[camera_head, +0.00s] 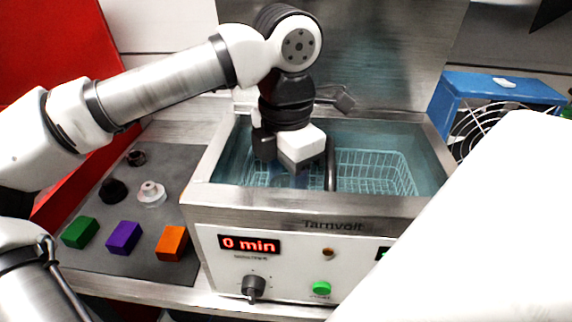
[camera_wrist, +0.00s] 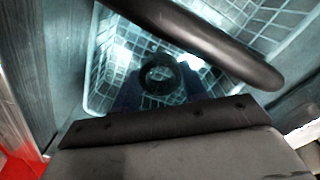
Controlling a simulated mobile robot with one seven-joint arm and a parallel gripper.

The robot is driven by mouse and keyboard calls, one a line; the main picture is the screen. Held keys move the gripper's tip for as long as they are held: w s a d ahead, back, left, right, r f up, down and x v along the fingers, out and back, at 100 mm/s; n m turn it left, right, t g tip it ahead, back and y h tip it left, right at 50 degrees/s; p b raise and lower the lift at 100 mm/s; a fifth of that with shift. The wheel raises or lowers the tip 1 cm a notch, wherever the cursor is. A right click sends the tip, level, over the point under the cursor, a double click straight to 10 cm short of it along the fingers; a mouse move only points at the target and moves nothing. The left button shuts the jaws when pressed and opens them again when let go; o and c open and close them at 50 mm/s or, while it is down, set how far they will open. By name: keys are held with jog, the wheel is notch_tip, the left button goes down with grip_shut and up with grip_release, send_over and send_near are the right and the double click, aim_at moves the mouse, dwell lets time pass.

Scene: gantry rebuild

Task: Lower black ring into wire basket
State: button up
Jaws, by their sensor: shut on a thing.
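The wire basket (camera_head: 376,172) sits inside the steel tank of the cleaner; its mesh fills much of the wrist view (camera_wrist: 108,62). A dark handle (camera_head: 330,165) stands up at the basket and crosses the top of the wrist view (camera_wrist: 205,40). My gripper (camera_head: 292,172) points down into the tank mouth, left of the handle. In the wrist view its fingertips (camera_wrist: 158,82) are shut on the black ring (camera_wrist: 158,90), with basket mesh behind it. In the head view the ring is hidden by my gripper. Its height above the basket floor is unclear.
The tank's front rim (camera_head: 320,200) lies close below my gripper. The raised lid (camera_head: 390,55) stands behind. On the grey mat (camera_head: 150,215) are green, purple and orange blocks and several small round parts. A blue box (camera_head: 490,88) with a fan guard stands right.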

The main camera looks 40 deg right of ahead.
jog(key=shift+f+b, duration=0.55)
jog(key=shift+f, duration=0.15)
dwell(0.4)
jog(key=o, duration=1.2)
jog(key=shift+c, duration=0.2)
jog(key=shift+r, duration=0.1)
notch_tip(320, 180, up, 14)
